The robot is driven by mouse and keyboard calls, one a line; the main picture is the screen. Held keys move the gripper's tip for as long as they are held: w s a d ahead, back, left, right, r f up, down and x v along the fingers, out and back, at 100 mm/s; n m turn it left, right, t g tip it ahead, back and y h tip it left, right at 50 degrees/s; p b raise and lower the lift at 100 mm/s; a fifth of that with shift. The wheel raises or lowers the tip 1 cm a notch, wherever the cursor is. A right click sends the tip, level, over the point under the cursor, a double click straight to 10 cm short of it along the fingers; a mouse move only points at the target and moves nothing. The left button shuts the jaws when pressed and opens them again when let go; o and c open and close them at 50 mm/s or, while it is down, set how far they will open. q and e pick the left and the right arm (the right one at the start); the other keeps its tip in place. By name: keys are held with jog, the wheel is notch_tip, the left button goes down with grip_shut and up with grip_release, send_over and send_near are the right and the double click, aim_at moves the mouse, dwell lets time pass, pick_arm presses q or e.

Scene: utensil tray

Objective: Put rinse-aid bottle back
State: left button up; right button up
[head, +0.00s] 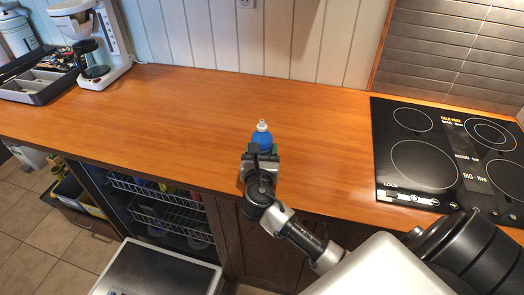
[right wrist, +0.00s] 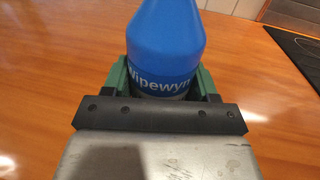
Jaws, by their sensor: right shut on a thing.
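The blue rinse-aid bottle (head: 262,136) has a white tip and stands upright over the wooden counter, near its front edge. In the right wrist view the bottle (right wrist: 167,45) fills the middle, with white lettering on its side. My right gripper (head: 262,152) is shut on the bottle, with a green finger on each side of it in the right wrist view (right wrist: 163,82). The bottle's lower part is hidden by the gripper, so I cannot tell whether its base touches the counter. My left gripper is not in view.
The wooden counter (head: 190,100) is clear around the bottle. A black cooktop (head: 440,150) lies at the right. A white coffee maker (head: 112,40) and a dark utensil tray (head: 40,84) stand at the far left. Below is an open cabinet with wire racks (head: 160,206).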

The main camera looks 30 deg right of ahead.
jog(key=o, duration=1)
jog(key=shift+f, duration=0.1)
jog(key=shift+o, duration=0.2)
jog(key=shift+s+a, duration=0.1)
jog(key=b+v, duration=0.1)
jog(key=v, duration=1)
jog(key=shift+s+a, duration=0.3)
